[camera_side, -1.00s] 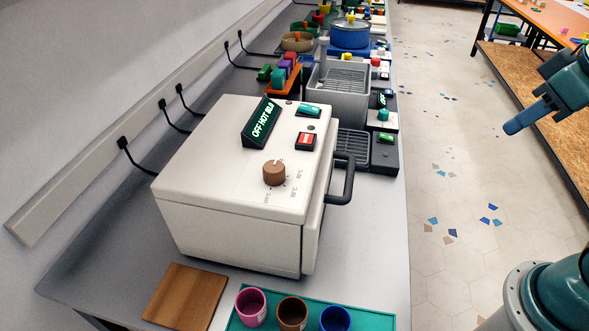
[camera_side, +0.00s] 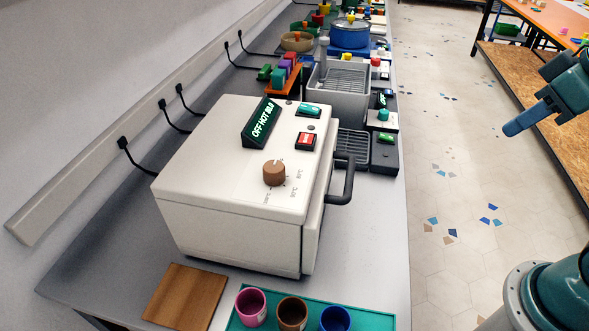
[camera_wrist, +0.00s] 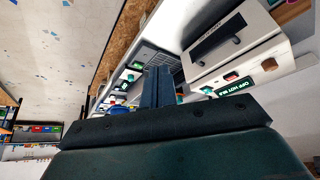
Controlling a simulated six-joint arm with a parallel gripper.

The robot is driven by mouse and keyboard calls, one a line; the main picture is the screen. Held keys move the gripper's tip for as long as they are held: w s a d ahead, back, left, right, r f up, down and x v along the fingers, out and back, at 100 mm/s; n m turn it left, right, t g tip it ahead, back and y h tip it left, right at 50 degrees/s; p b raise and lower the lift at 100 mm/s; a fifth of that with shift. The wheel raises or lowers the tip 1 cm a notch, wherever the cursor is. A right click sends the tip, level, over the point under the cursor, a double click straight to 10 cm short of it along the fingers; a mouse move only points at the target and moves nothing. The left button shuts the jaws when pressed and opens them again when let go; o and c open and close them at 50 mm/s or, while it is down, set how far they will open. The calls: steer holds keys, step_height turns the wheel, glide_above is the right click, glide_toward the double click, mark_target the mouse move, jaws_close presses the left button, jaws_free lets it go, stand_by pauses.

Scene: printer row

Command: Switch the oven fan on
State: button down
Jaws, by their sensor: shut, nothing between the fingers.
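The oven is a cream box (camera_side: 215,215) with a dark front handle (camera_side: 345,180); it also shows in the wrist view (camera_wrist: 250,50). Its top carries a tilted display (camera_side: 262,122) reading OFF and HOT with a third blurred word, a brown knob (camera_side: 274,173), a red rocker switch (camera_side: 306,141) and a green rocker switch (camera_side: 309,110). I cannot tell from markings which one is for the fan. My gripper (camera_side: 508,130) is right of the oven, above the floor, apart from it. Its fingers (camera_wrist: 158,74) are shut and empty.
Beyond the oven stand a grey machine with a drip grille (camera_side: 345,80), coloured blocks (camera_side: 285,70) and a blue pot (camera_side: 350,35). In front are a wooden board (camera_side: 186,296) and a teal tray (camera_side: 375,319) with cups. The space between gripper and counter looks clear.

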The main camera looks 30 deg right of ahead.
steer(key=w+a+r+n+g+y, duration=0.1)
steer(key=w+a+r+n, duration=0.2)
steer(key=w, duration=0.4)
steer(key=w+a+r+n+y, duration=0.1)
steer(key=w+a+r, duration=0.2)
steer(key=w+r, duration=0.3)
steer(key=n+g, duration=0.2)
steer(key=n, duration=0.2)
glide_above(302, 105)
steer(key=s+d, duration=0.3)
steer(key=s, duration=0.1)
steer(key=shift+w+f+y, duration=0.15)
steer(key=shift+f+y, duration=0.15)
steer(key=shift+f, duration=0.7)
steer(key=shift+f, duration=0.1)
steer(key=x, duration=1.3)
steer(key=shift+d+f, duration=0.25)
steer(key=shift+f, duration=0.2)
steer(key=shift+w, duration=0.1)
steer(key=shift+w+f+g+h, duration=0.15)
steer(key=shift+f+g+h, duration=0.15)
steer(key=shift+h, duration=0.2)
